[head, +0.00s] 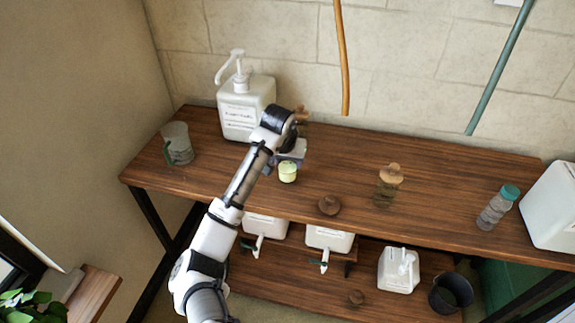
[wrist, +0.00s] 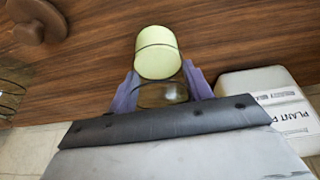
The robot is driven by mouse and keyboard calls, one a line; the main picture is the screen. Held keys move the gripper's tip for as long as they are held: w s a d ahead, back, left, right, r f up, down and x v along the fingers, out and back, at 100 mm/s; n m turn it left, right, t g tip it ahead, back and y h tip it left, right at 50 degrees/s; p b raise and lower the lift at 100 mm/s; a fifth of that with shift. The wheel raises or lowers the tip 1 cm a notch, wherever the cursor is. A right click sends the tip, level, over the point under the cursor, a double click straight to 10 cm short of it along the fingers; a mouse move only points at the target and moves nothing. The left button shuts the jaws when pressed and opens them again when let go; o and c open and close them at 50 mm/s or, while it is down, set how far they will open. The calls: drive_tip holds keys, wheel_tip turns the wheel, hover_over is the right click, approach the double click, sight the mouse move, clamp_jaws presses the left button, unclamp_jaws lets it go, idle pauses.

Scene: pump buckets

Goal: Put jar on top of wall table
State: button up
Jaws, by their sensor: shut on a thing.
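A small jar (head: 288,173) with a pale yellow-green body sits in my gripper (head: 289,163) in the head view. In the wrist view, the jar's pale green part (wrist: 158,52) sticks out past the two purple fingers, with a clear glass part between them. My gripper (wrist: 160,75) is shut on the jar. The wooden wall table (head: 350,155) runs along the stone wall, and the jar is over its left half. I cannot tell whether the jar touches the tabletop.
A large white pump container (head: 241,115) stands behind my gripper. A clear mug (head: 177,144) is at the left end.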

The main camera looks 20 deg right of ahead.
drive_tip(key=shift+f, duration=1.3)
drive_tip(key=o, duration=1.4)
drive_tip(key=shift+f, duration=0.1)
drive_tip(key=b+v, duration=0.2)
drive_tip(key=v, duration=1)
drive_tip(key=shift+w+b, duration=0.1)
drive_tip(key=shift+b, duration=0.25)
